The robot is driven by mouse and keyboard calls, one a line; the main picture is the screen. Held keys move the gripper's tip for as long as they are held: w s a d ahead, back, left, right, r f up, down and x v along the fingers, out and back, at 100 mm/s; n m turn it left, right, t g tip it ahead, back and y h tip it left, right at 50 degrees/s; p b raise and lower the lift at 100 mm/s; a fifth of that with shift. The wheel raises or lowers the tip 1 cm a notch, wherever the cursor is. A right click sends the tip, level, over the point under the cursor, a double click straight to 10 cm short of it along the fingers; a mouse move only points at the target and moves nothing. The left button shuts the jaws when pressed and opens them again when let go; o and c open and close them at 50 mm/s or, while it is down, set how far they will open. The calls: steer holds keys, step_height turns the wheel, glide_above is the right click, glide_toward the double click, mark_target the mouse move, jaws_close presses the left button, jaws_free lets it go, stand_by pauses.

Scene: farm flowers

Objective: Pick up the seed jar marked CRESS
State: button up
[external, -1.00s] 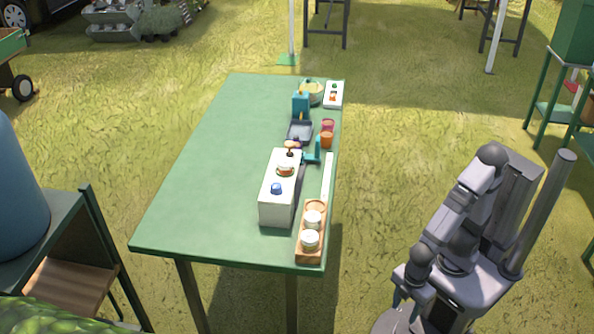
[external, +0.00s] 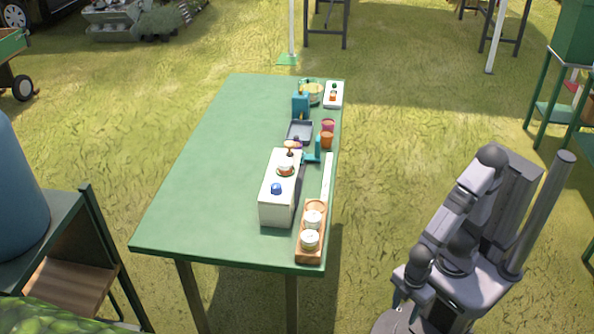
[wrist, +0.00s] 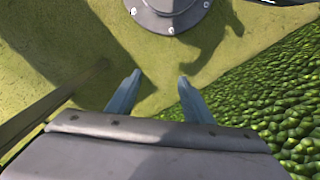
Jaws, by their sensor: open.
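Two pale-lidded jars, the nearer one (external: 309,240) and the farther one (external: 312,220), stand in a wooden tray (external: 309,258) at the near right corner of the green table. Their labels are too small to read, so I cannot tell which is marked CRESS. My gripper (external: 405,298) hangs low at the right of the table, well apart from the tray. In the wrist view my gripper (wrist: 154,88) has its two blue-grey fingers spread with nothing between them. No jar shows in the wrist view.
A white box (external: 277,210) with a blue knob stands left of the tray on the green table (external: 200,180). Orange and pink cups (external: 327,140), a dark tray (external: 299,131) and a blue container (external: 300,104) stand farther back. The table's left side is clear.

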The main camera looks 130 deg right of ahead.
stand_by(0.3)
steer(key=o, duration=0.3)
steer(key=shift+o, duration=0.2)
